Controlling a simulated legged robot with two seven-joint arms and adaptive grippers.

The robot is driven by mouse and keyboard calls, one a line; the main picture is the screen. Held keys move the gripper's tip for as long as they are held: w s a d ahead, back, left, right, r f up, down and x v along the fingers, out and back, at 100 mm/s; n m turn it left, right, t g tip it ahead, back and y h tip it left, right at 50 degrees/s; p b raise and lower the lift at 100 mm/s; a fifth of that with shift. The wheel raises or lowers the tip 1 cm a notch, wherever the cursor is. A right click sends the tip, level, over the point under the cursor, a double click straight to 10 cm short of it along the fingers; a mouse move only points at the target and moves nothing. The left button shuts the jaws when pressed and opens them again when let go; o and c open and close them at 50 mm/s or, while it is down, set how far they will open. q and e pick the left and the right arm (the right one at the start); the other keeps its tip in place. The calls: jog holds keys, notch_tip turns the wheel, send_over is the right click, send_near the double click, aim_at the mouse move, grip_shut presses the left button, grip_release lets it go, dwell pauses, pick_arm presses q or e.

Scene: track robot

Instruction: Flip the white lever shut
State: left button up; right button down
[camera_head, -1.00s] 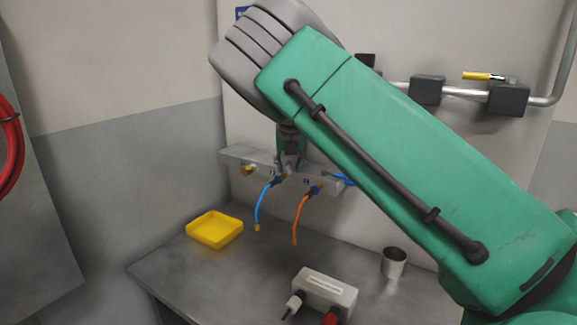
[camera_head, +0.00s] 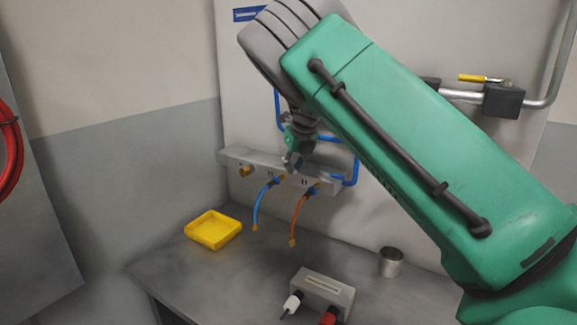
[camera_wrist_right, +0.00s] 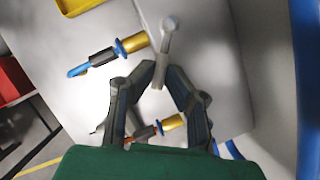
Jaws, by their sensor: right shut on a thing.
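The white lever (camera_wrist_right: 168,42) shows in the right wrist view, on the grey manifold block (camera_wrist_right: 195,20). Its rounded end points up and its lower end lies between my fingertips. My right gripper (camera_wrist_right: 161,75) is shut on that lower end. In the head view my right gripper (camera_head: 293,160) is at the front of the manifold (camera_head: 232,156), near the blue and orange hoses, and the lever is too small to make out there. My left gripper is in neither view.
A blue hose (camera_head: 256,208) and an orange hose (camera_head: 297,220) hang from the manifold beside my gripper. Below, the grey table (camera_head: 240,270) holds a yellow tray (camera_head: 213,245), a metal cup (camera_head: 391,265) and a grey box (camera_head: 323,285) with white and red plugs. Blue pipes (camera_head: 357,165) run behind.

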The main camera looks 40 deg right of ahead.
jog(key=shift+d+n+y, duration=0.3)
jog(key=shift+d+n, duration=0.05)
jog(key=shift+n, duration=0.35)
jog(key=c, duration=1.6)
grip_release()
